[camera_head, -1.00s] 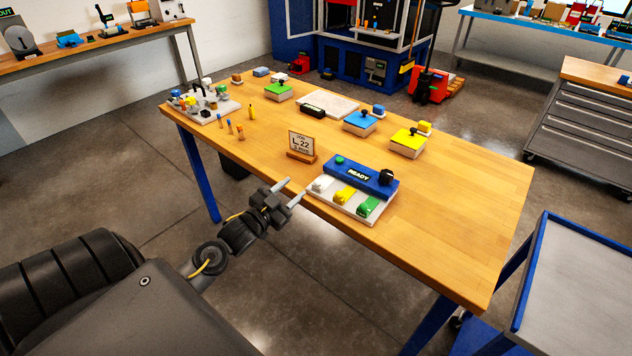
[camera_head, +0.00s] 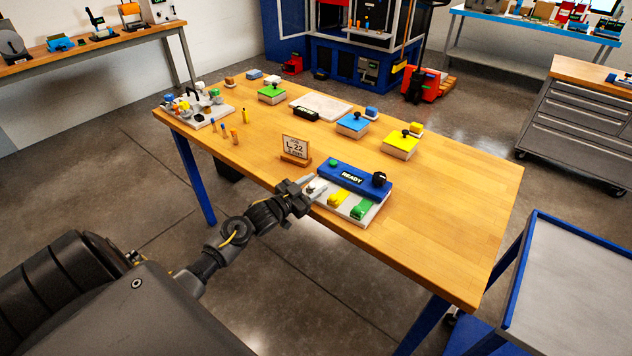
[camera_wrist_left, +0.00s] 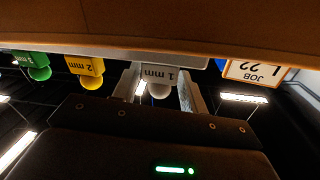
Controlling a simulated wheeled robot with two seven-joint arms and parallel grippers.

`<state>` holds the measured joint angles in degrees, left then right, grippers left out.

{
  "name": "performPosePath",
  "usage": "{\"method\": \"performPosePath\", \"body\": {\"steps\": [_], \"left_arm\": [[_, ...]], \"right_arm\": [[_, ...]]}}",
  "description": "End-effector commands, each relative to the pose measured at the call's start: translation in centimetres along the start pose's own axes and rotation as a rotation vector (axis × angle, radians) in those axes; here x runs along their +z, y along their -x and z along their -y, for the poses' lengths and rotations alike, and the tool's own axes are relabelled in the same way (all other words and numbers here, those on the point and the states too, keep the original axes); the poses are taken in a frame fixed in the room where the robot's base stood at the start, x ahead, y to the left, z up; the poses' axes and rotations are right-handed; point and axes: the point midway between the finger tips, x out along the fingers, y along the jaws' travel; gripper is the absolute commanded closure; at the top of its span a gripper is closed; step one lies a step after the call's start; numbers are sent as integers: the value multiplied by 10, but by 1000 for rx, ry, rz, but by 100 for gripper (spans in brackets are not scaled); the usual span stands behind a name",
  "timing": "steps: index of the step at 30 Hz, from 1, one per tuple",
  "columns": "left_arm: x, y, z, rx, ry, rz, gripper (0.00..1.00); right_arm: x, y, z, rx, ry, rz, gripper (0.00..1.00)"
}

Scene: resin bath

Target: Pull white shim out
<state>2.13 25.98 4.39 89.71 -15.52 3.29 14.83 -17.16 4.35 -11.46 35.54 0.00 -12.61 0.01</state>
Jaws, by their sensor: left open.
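The white shim (camera_head: 318,185) sits at the left end of the white block in front of the blue READY unit (camera_head: 350,176). In the left wrist view the white shim (camera_wrist_left: 158,77) is labelled 1 mm and has a round knob. My left gripper (camera_head: 309,190) is open at the table's front edge, with its fingers on either side of the white shim. In the left wrist view the left gripper (camera_wrist_left: 160,88) straddles the knob; I cannot tell whether it touches. The yellow shim (camera_head: 338,199), labelled 2 mm, and green shim (camera_head: 360,210) sit beside it.
A JOB L 22 sign (camera_head: 295,150) stands just behind and left of the block. Farther back are blocks with blue (camera_head: 352,122), yellow (camera_head: 402,140) and green (camera_head: 271,91) tops. The table's right part is clear. A grey cart (camera_head: 580,280) stands at the right.

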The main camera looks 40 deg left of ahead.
Motion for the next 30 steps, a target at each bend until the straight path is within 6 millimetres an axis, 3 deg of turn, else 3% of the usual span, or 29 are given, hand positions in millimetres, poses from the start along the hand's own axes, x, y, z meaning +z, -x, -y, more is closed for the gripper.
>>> {"method": "performPosePath", "body": {"steps": [5, 13, 23, 30], "left_arm": [[-1, -12, 0, 0, -2, -1, 57], [0, -12, 0, 0, -2, -1, 57], [0, -12, 1, -3, -2, -1, 99], [-3, -9, 3, -7, -4, -1, 100]], "right_arm": [[0, 2, -1, 1, 0, 1, 64], [1, 2, -5, 5, 2, 2, 64], [2, 2, -6, 6, 3, 2, 64], [1, 8, -5, 6, 3, 2, 64]]}}
